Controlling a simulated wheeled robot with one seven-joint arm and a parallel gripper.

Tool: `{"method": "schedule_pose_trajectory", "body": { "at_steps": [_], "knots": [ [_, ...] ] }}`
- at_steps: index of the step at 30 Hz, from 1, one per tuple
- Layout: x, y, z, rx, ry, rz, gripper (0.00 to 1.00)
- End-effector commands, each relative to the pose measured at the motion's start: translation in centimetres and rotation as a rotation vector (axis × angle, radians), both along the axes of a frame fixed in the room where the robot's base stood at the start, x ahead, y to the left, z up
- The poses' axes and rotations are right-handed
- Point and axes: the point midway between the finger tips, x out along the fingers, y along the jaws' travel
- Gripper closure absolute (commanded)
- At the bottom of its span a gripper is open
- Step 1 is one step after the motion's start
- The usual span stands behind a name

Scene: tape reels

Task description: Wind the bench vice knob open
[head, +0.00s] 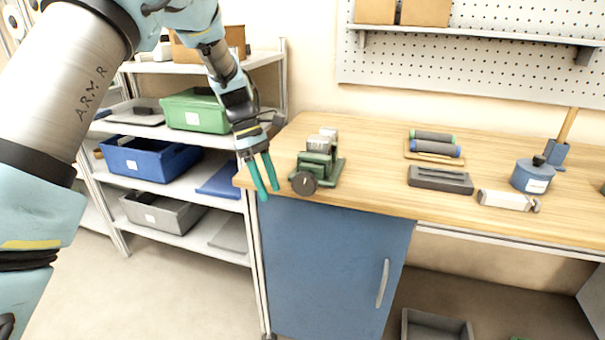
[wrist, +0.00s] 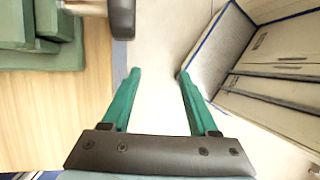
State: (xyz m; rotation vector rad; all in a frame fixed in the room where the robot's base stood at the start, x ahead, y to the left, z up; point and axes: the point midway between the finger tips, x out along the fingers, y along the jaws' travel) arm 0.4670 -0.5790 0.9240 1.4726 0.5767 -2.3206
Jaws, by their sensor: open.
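The green bench vice (head: 322,168) stands at the left front corner of the wooden bench, with a light grey block (head: 320,143) at its top. Its dark round knob (head: 304,184) faces the front edge. My gripper (head: 270,194) is open and empty, left of the knob and apart from it, with its green fingers pointing down. In the wrist view the gripper (wrist: 158,74) is spread wide over empty space. The knob (wrist: 122,18) and its pale shaft show at the top, beyond the left fingertip. Part of the vice body (wrist: 40,25) fills the upper left corner.
Shelves (head: 178,185) with a green bin (head: 196,112) and a blue bin (head: 148,158) stand left, behind my gripper. A blue cabinet (head: 330,270) is below the bench. A dark tray (head: 440,180) and a blue pot (head: 532,177) sit farther right on the bench.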

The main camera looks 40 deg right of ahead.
Motion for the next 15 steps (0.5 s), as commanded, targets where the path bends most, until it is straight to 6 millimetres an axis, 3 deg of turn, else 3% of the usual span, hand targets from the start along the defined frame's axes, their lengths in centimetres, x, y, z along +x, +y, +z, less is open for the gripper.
{"method": "schedule_pose_trajectory", "body": {
  "at_steps": [1,3,15],
  "knots": [
    [-0.7,-1.0,1.7,0.022,-0.06,-0.013,0.4],
    [-1.1,-1.9,3.2,0.047,-0.139,-0.01,0.4],
    [-4.0,-6.9,9.8,0.072,-0.402,0.023,0.4]
  ]
}}
